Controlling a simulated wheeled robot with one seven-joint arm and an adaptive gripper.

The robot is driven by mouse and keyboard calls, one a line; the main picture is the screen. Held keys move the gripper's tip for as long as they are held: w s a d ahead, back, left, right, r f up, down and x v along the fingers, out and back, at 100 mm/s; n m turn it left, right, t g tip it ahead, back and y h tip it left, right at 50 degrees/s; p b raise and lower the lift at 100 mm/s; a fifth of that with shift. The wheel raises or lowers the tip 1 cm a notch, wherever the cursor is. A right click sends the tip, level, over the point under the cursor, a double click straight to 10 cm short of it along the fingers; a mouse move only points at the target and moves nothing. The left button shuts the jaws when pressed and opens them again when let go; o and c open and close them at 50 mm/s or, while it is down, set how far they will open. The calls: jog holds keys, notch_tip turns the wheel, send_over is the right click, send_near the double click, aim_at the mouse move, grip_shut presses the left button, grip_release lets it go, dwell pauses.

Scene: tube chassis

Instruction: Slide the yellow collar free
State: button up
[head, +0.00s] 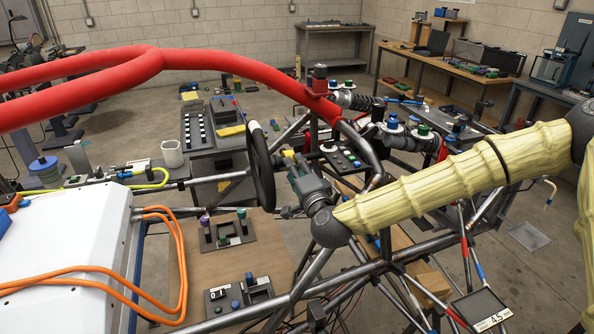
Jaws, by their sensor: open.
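My arm in its cream sleeve reaches in from the right. My gripper (285,163) points up and left from the dark wrist joint, just right of the black steering wheel (260,166). It is open; its fingertips are small here, and I cannot tell whether they touch anything. I cannot pick out the yellow collar with certainty. A small yellowish part shows by the fingertips, but I cannot tell whether it is the collar or part of my gripper. The steering wheel is seen nearly edge-on.
A red padded tube (150,62) crosses the upper left. Dark frame tubes surround my wrist. A white box (70,265) with orange cables (180,265) stands at lower left. A wooden board (262,235) with small fixtures lies below. Benches (455,68) line the back.

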jog(key=v, duration=1.2)
jog(key=shift+w+d, duration=0.1)
jog(key=shift+w, duration=0.05)
